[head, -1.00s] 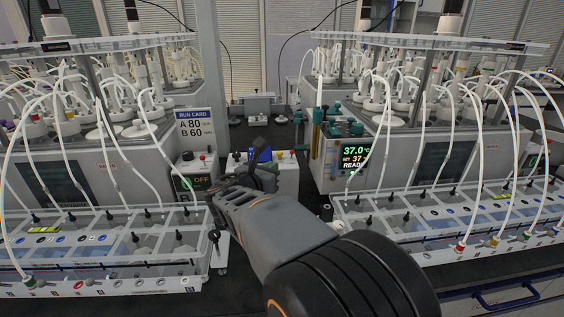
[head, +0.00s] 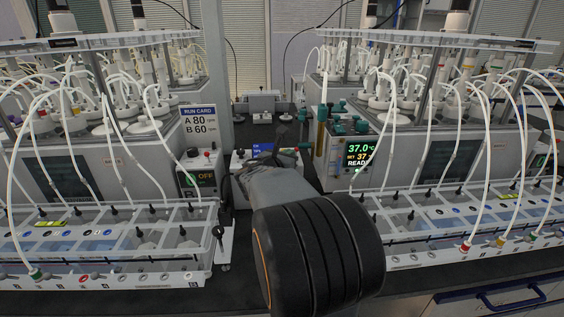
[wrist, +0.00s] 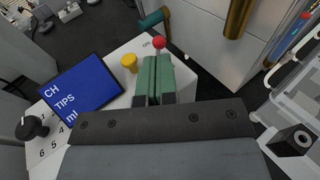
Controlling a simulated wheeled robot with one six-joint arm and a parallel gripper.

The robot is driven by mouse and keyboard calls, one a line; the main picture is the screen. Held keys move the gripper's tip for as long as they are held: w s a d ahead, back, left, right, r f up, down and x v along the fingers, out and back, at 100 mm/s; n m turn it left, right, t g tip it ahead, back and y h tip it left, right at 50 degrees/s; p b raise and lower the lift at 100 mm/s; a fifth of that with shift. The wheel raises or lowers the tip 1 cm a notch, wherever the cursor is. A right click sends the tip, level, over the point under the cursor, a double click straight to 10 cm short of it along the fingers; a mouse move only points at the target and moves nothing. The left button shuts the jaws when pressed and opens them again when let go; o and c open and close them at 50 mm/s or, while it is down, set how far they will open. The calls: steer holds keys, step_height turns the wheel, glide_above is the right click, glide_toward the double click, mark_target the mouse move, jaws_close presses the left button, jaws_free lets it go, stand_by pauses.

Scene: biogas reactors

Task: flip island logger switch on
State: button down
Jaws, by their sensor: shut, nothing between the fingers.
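The logger is a white box (wrist: 112,108) between the two reactor stations. Its blue screen (wrist: 78,92) reads CH, TIPS, ml in the wrist view; the screen also shows in the head view (head: 262,149). A red-tipped switch lever (wrist: 159,43) stands near its far edge, with a yellow button (wrist: 129,62) to the left and a black knob (wrist: 33,126) by the numbers. My gripper (wrist: 153,63) is shut and empty, with its green fingertips just short of the red tip. Whether they touch it is unclear.
A teal valve handle (wrist: 154,19) and a brass tube (wrist: 238,16) stand close beyond and right of the fingers. A control box (head: 203,176) showing OFF is left of the logger. A heater unit (head: 352,152) reading 37.0 is right. Tubing-filled racks flank both sides.

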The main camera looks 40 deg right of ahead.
steer(key=shift+x, duration=0.8)
steer(key=shift+r+p, duration=0.35)
steer(key=shift+p, duration=0.55)
steer(key=shift+y+p, duration=0.3)
steer(key=shift+p, duration=0.05)
steer(key=y+p, duration=0.1)
steer(key=p, duration=0.1)
steer(key=n+g+p, duration=0.1)
steer(key=p, duration=0.2)
steer(key=shift+w+d+r+y, duration=0.3)
steer(key=shift+w+y, duration=0.05)
steer(key=shift+y, duration=0.05)
steer(key=shift+w+d+r+p, duration=0.15)
steer(key=shift+w+d+p, duration=0.1)
steer(key=shift+p, duration=0.65)
steer(key=shift+w+d+r, duration=0.3)
steer(key=shift+w+d, duration=0.15)
steer(key=shift+w, duration=0.15)
steer(key=shift+r, duration=0.2)
